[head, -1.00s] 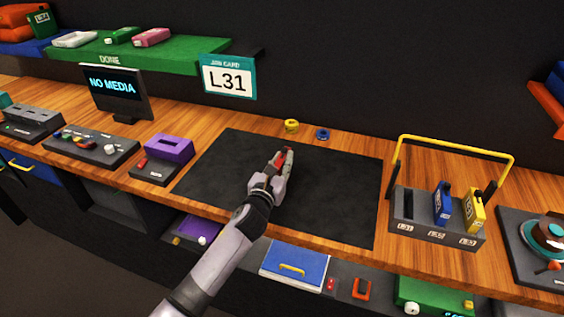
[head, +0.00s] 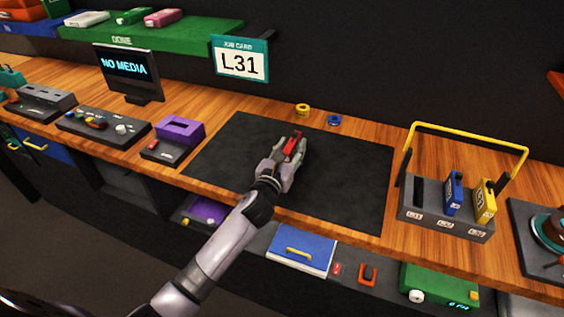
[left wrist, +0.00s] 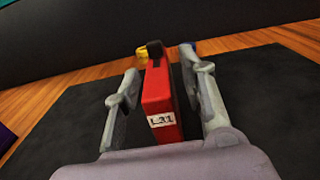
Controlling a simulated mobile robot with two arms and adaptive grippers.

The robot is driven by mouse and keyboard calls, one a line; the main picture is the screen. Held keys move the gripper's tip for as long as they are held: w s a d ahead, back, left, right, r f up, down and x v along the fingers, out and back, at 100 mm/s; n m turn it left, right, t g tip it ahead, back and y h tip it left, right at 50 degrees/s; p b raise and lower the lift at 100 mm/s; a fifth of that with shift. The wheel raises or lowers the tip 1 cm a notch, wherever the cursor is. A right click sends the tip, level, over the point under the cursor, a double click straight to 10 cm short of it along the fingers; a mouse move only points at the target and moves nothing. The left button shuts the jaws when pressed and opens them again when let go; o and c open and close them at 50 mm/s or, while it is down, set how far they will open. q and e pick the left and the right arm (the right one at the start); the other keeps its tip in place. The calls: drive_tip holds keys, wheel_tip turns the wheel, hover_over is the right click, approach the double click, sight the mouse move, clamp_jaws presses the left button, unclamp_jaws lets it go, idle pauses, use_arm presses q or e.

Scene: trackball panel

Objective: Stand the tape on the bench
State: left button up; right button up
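The red tape (head: 292,145) is over the dark mat (head: 240,140) on the wooden bench (head: 390,158). In the left wrist view the red tape (left wrist: 162,105) shows a white L31 label and a dark top end. My left gripper (head: 288,156) is around it. In the left wrist view the fingers of my left gripper (left wrist: 160,80) are spread on both sides of the tape, with a gap on each side. The tape looks upright; its lower edge is hidden, so contact with the mat cannot be told. My right gripper is not in view.
A rack (head: 440,218) with a yellow handle holds a blue tape (head: 453,195) and a yellow tape (head: 484,203); its left slot looks empty. Small yellow (head: 303,110) and blue (head: 334,120) rolls lie behind the mat. A purple device (head: 178,135) stands left. The mat around the gripper is clear.

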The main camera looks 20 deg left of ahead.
use_arm(q)
drive_tip(key=s+b, duration=0.1)
drive_tip(key=s, duration=0.8)
drive_tip(key=shift+s+a+f, duration=0.1)
drive_tip(key=shift+s+a, duration=0.05)
drive_tip(key=shift+s, duration=0.8)
